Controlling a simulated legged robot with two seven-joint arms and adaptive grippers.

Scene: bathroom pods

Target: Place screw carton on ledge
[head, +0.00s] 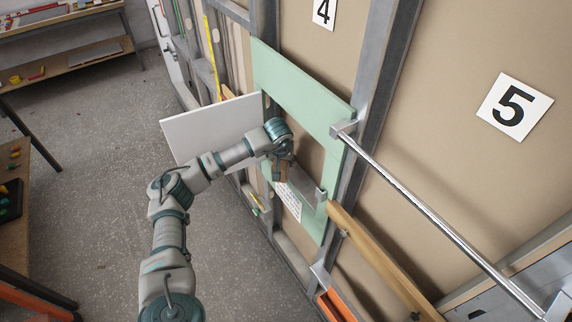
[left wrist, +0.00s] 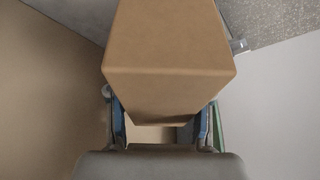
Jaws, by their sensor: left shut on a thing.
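The screw carton (left wrist: 168,50) is a plain brown box that fills the upper middle of the left wrist view. In the head view it is a small brown shape (head: 279,171), partly hidden by the gripper. My left gripper (head: 283,160) is shut on the carton, with its blue-edged fingers (left wrist: 162,120) on either side of it. It holds the carton at the opening in the green wall panel (head: 308,85). A grey ledge (head: 304,188) runs along the bottom of this opening, beside the carton. I cannot tell whether the carton touches the ledge. My right gripper is not in view.
An open white door panel (head: 205,128) stands out left of the opening, close to my left arm. A printed sheet (head: 288,202) hangs below the ledge. A metal rail (head: 430,215) and a wooden bar (head: 380,262) lie to the right. Shelves (head: 65,65) stand at far left.

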